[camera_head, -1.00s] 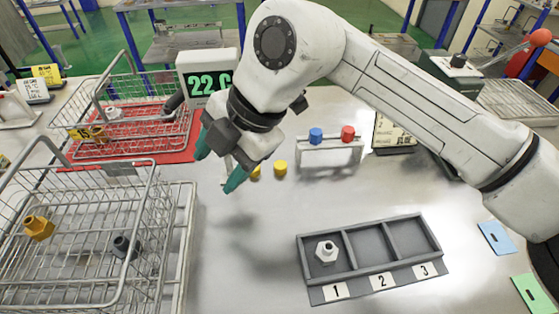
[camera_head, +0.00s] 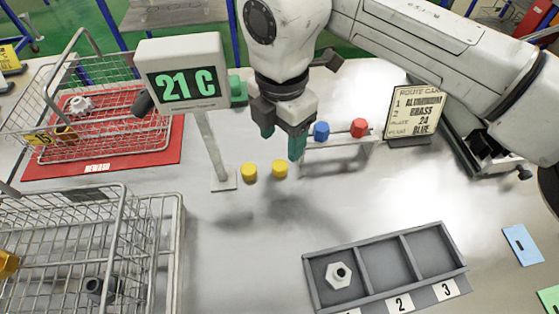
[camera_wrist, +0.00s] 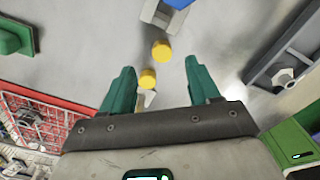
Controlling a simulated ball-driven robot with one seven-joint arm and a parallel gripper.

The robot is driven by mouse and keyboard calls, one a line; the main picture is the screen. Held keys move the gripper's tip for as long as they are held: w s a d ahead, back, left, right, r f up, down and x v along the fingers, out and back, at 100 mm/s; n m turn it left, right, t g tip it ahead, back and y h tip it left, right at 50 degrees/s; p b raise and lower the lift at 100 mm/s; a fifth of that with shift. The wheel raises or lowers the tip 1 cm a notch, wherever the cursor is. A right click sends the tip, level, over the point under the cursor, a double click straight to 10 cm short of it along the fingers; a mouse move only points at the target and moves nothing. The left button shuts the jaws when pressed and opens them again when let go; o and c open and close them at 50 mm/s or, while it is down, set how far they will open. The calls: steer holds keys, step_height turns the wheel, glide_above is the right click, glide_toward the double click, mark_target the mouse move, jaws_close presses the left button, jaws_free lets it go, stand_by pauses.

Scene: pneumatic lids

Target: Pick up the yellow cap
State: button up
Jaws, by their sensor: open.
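Two yellow caps lie on the grey metal table, a left one (camera_head: 249,172) and a right one (camera_head: 280,169), side by side in front of the rack. In the wrist view one yellow cap (camera_wrist: 147,79) is between the fingers, close to the left finger, and the other yellow cap (camera_wrist: 161,50) is farther out. My gripper (camera_head: 282,148) has green fingertips. It is open and empty, above and behind the caps in the head view. The wrist view also shows my open fingers (camera_wrist: 160,85).
A rack with a blue cap (camera_head: 321,131) and a red cap (camera_head: 359,128) stands right of my gripper. A display (camera_head: 180,80) reading 21 C stands left on a post. Wire baskets (camera_head: 150,215) fill the left. A three-slot tray (camera_head: 385,238) holds a pale hex fitting (camera_head: 338,275).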

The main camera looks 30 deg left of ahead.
mark_target(280, 165)
steer(key=f, duration=0.6)
steer(key=shift+s+f+p, duration=0.2)
steer(key=shift+s+p, duration=0.15)
steer(key=shift+c, duration=0.2)
steer(key=c, duration=1.1)
